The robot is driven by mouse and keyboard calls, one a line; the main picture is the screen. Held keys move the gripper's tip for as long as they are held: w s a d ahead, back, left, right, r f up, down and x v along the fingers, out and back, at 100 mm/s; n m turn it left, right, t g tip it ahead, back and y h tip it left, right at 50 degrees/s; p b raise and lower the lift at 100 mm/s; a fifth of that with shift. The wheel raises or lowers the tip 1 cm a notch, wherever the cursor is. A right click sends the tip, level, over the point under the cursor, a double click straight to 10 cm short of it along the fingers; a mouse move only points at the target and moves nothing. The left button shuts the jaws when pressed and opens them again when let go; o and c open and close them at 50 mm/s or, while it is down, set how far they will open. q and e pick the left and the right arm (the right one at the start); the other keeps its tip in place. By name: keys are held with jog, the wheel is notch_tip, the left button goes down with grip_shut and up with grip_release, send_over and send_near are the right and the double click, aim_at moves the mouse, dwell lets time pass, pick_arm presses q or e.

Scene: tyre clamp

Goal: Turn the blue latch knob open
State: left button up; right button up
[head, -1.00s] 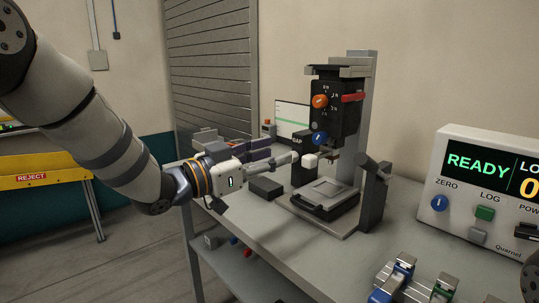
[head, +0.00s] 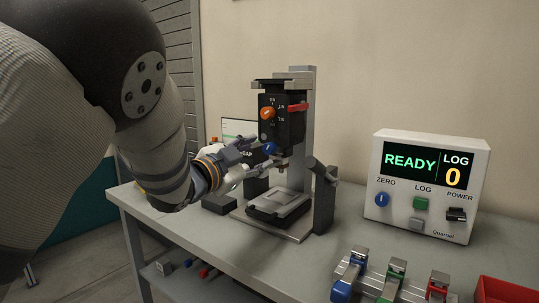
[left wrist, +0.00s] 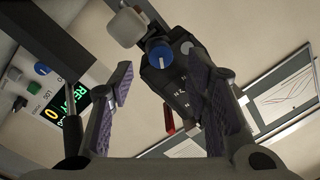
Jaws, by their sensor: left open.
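The blue latch knob (head: 270,147) is a round knob low on the front of the black head of a grey press stand. It also shows in the left wrist view (left wrist: 159,54) with a pale line across its face. My left gripper (head: 257,155) is at the left of the knob, its fingers spread and empty. In the left wrist view the two purple-padded fingers (left wrist: 161,70) stand on either side of the line to the knob, and neither visibly touches it. My right gripper is not in view.
An orange knob (head: 267,113) and a red lever (head: 298,107) sit higher on the press head. A dark post (head: 323,195) stands right of the press. The READY display box (head: 430,185) and colored clamps (head: 392,277) are further right, with bare bench between.

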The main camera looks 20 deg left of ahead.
aim_at(267, 149)
pick_arm(q)
jog(key=x, duration=0.4)
jog(key=shift+w+f, duration=0.15)
jog(key=shift+w+d, duration=0.1)
jog(key=shift+w, duration=0.05)
grip_shut()
jog(key=shift+r+n, duration=0.4)
jog(key=shift+r, duration=0.05)
jog(key=shift+r+n+p, duration=0.15)
jog(key=shift+n+p, duration=0.5)
jog(key=shift+n, duration=0.05)
jog(key=shift+n+p, duration=0.4)
jog(key=shift+n, duration=0.6)
jog(key=shift+f+n, duration=0.3)
jog(key=shift+n, duration=0.5)
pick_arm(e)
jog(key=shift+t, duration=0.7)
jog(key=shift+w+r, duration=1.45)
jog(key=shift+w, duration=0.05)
pick_arm(q)
jog(key=shift+f+n, duration=0.1)
jog(key=shift+n, duration=0.2)
